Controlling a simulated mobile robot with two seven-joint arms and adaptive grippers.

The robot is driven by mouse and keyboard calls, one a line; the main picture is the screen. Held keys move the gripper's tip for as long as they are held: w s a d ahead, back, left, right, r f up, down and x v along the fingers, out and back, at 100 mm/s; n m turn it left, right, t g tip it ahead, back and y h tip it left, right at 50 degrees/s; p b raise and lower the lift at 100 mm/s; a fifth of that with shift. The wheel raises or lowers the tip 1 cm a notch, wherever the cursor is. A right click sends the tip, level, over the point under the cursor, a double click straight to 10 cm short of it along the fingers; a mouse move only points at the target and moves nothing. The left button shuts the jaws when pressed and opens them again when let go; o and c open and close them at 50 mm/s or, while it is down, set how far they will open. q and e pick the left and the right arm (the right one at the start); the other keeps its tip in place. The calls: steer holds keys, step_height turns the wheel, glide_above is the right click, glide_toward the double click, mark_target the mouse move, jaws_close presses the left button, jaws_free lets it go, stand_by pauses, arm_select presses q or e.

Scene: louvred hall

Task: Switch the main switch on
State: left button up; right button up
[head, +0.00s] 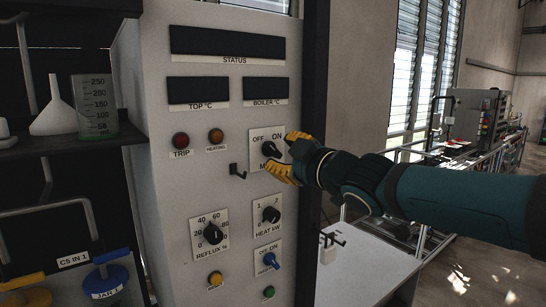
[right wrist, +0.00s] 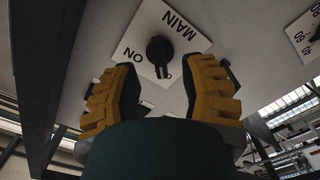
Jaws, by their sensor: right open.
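The main switch is a black rotary knob (head: 270,149) on a white plate marked OFF, ON and MAIN, on the grey control panel. My right gripper (head: 284,154) is open at the plate, with yellow fingers. In the right wrist view its fingers (right wrist: 158,72) stand on both sides of the knob, apart from it. My left gripper is not in view.
A black hook (head: 238,171) sticks out left below the switch. A shelf with a funnel (head: 59,108) and beaker (head: 95,105) is at left.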

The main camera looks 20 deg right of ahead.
mark_target(276, 151)
steer(key=shift+x, duration=1.05)
steer(key=shift+b+x, duration=0.3)
steer(key=shift+x, duration=0.55)
steer(key=shift+s, duration=0.1)
jaws_close()
